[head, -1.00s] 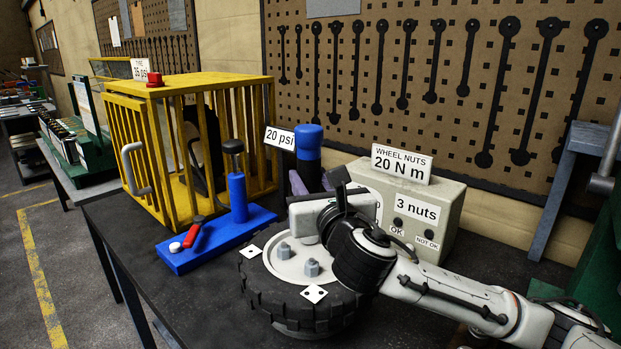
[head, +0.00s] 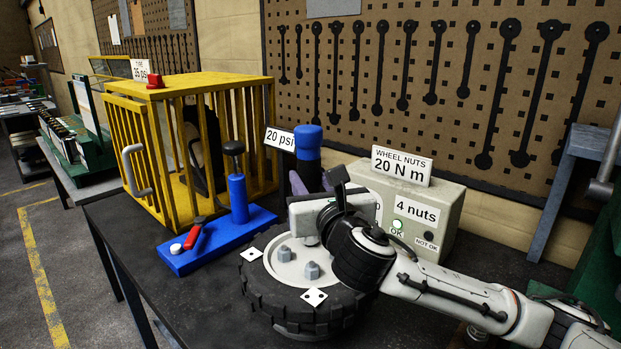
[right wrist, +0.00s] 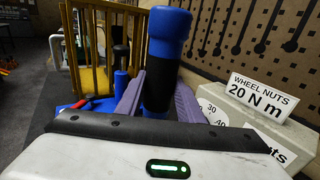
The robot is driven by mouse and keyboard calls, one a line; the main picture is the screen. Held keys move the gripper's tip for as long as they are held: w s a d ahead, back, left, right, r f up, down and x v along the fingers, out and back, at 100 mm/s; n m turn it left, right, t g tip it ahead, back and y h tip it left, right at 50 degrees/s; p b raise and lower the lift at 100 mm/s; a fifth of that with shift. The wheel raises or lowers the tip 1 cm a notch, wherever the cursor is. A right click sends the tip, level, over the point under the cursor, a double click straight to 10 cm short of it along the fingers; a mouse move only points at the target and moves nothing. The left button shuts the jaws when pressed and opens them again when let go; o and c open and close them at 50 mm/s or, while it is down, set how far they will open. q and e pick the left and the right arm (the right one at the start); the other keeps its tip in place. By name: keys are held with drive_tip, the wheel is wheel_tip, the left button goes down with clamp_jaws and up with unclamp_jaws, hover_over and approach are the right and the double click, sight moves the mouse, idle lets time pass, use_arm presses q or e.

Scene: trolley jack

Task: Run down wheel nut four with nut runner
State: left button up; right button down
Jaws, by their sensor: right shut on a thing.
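The nut runner (head: 308,142), a blue and black upright cylinder, stands over the wheel. It also shows in the right wrist view (right wrist: 160,75). My right gripper (head: 312,184) is shut on it, with a purple finger on each side (right wrist: 158,105). The wheel (head: 262,296) lies flat, with grey nuts (head: 312,270) on its pale hub. The runner's lower end and the nut under it are hidden behind my gripper and wrist. The grey controller box (head: 452,206) reads "4 nuts", and its OK lamp (head: 397,224) is lit. My left gripper is out of view.
A yellow cage (head: 115,155) stands on the dark bench at the left. In front of it is a blue base (head: 222,248) with a blue pump and a red-handled part (head: 194,236). A pegboard (head: 350,110) with black tools backs the bench.

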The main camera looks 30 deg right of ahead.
sight(312, 154)
drive_tip(key=shift+r, duration=2.8)
drive_tip(key=shift+s, duration=0.1)
